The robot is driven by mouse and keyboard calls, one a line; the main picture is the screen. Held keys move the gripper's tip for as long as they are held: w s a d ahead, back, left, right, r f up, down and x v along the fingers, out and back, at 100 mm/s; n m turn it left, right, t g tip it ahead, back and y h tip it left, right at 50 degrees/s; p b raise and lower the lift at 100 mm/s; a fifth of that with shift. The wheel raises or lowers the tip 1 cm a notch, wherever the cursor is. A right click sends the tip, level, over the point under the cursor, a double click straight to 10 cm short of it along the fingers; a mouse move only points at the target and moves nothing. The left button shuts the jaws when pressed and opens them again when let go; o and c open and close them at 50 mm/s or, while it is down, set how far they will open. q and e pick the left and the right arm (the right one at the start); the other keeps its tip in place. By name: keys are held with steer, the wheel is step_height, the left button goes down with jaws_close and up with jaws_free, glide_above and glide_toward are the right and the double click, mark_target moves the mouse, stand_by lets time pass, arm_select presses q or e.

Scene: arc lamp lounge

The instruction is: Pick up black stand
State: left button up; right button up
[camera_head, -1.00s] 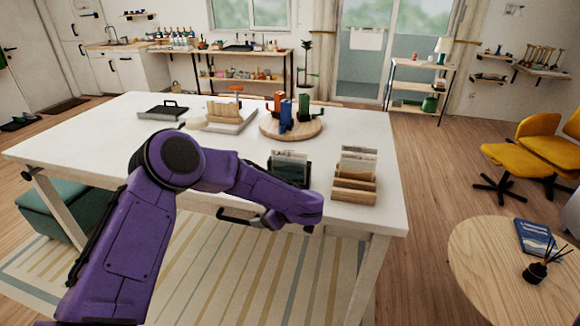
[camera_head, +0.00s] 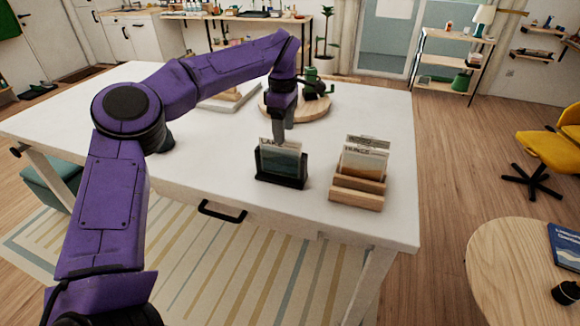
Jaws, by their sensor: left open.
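The black stand (camera_head: 281,180) is on the white table near its front edge, with cards standing upright in it. My left gripper (camera_head: 279,138) points down right above and behind the cards. Its fingertips are partly hidden by the card tops, and I cannot tell whether they touch. The stand rests on the table. My right gripper is not in view.
A wooden card holder (camera_head: 358,189) with cards stands just right of the black stand. A round wooden board (camera_head: 312,108) with a dark green item lies behind my gripper. A drawer handle (camera_head: 222,211) juts from the table front. Bare tabletop (camera_head: 215,165) lies to the left.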

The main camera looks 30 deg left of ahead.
mark_target(280, 152)
arm_select(q)
steer(key=s+f, duration=0.2)
steer(key=s, duration=0.1)
steer(key=shift+a+f+p, duration=0.15)
steer(key=shift+p, duration=0.15)
steer(key=f, duration=0.1)
steer(key=w+f, duration=0.1)
steer(key=f, duration=0.1)
steer(key=w+f, duration=0.1)
steer(key=f, duration=0.1)
steer(key=shift+f+p, duration=0.2)
steer(key=shift+p, duration=0.2)
steer(key=shift+s+r, duration=0.3)
steer(key=shift+s, duration=0.1)
steer(key=shift+c, duration=0.6)
steer(key=shift+s, duration=0.1)
steer(key=c, duration=0.5)
jaws_close()
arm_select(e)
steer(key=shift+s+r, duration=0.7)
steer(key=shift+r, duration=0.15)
